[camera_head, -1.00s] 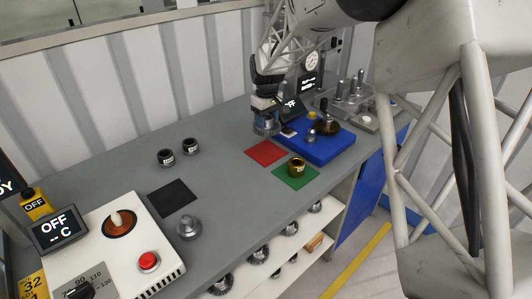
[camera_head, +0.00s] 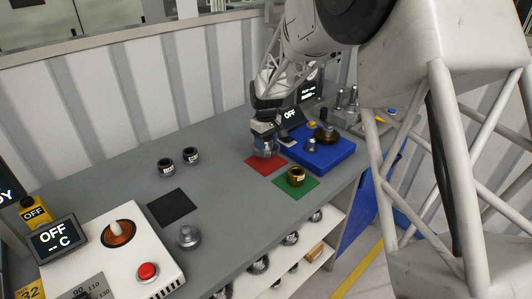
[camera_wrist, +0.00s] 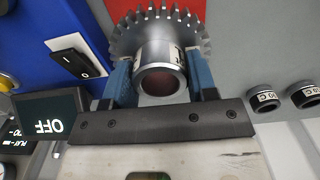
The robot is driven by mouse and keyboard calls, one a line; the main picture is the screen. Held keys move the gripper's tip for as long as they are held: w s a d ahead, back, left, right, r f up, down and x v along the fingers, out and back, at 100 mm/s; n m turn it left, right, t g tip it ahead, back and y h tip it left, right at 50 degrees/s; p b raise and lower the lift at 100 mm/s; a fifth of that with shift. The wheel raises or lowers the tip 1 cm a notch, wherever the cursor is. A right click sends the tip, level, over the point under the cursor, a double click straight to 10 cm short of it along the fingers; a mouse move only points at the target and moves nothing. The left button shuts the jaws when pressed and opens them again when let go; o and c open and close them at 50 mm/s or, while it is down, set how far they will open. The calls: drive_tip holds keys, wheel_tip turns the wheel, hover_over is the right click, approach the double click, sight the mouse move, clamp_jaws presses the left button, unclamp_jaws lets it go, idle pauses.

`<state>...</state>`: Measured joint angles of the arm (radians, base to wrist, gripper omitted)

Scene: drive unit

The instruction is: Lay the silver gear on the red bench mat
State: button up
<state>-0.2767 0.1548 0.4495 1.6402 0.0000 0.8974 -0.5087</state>
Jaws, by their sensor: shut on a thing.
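The silver gear (camera_wrist: 128,40), with a toothed rim and a smooth labelled hub, is held in my gripper (camera_wrist: 160,82). The blue fingers are shut on the hub from both sides in the wrist view. In the head view my gripper (camera_head: 264,148) is low over the red bench mat (camera_head: 277,168), covering its back part, and the gear is mostly hidden there. The red mat (camera_wrist: 262,28) also shows beyond the gear in the wrist view. I cannot tell whether the gear touches the mat.
A brass-coloured part (camera_head: 296,177) sits on a green mat (camera_head: 312,184) just in front. A blue-based unit (camera_head: 335,156) stands close on the right. Two dark rings (camera_head: 166,166), a black mat (camera_head: 172,207) and a silver part (camera_head: 189,236) lie left. The bench between is clear.

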idle(0.3)
drive_tip(key=shift+f, duration=2.5)
drive_tip(key=shift+f, duration=0.15)
drive_tip(key=o, duration=0.9)
wheel_tip(320, 180, up, 12)
drive_tip(key=shift+r, duration=0.1)
drive_tip(key=shift+r, duration=0.1)
